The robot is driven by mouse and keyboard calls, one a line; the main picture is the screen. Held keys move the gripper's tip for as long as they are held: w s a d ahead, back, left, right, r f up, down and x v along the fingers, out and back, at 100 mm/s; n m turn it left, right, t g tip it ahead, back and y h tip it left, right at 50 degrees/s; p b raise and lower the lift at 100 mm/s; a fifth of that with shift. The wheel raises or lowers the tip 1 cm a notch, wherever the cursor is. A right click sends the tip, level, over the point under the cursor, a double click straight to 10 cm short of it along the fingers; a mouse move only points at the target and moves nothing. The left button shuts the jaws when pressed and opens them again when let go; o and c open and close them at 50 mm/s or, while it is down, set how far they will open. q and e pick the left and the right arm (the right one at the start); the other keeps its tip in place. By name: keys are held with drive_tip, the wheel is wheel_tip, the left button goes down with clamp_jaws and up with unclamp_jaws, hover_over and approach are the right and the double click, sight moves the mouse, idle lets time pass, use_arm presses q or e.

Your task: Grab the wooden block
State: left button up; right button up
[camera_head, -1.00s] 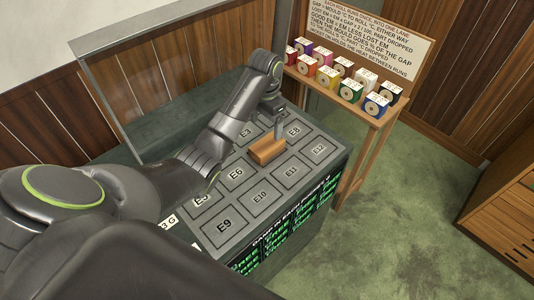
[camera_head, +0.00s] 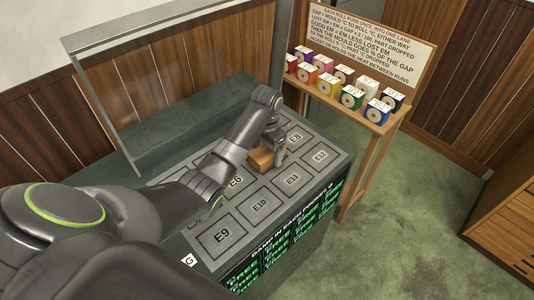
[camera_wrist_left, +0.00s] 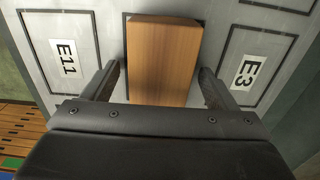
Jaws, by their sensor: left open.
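The wooden block (camera_head: 262,158) is an orange-brown cuboid lying on the grey labelled panel of the machine (camera_head: 232,242), between the E6 and E8 cells. In the left wrist view the block (camera_wrist_left: 163,60) stands upright in the picture, between my open fingers. My left gripper (camera_head: 278,152) is down at the block in the head view, and it also shows in the left wrist view (camera_wrist_left: 160,88). Its two fingers are apart, one on each side of the block, with gaps to both sides. The arm hides part of the panel. My right gripper is out of view.
A wooden stand (camera_head: 345,112) with several coloured boxes and a sign (camera_head: 368,40) is right behind the machine. A clear upright panel (camera_head: 170,80) with a grey frame rises along the machine's back. A wooden cabinet (camera_head: 505,235) is at the right; green floor lies between.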

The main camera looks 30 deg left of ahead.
use_arm(q)
drive_tip(key=c, duration=1)
drive_tip(key=shift+c, duration=0.8)
drive_tip(key=shift+r, duration=0.15)
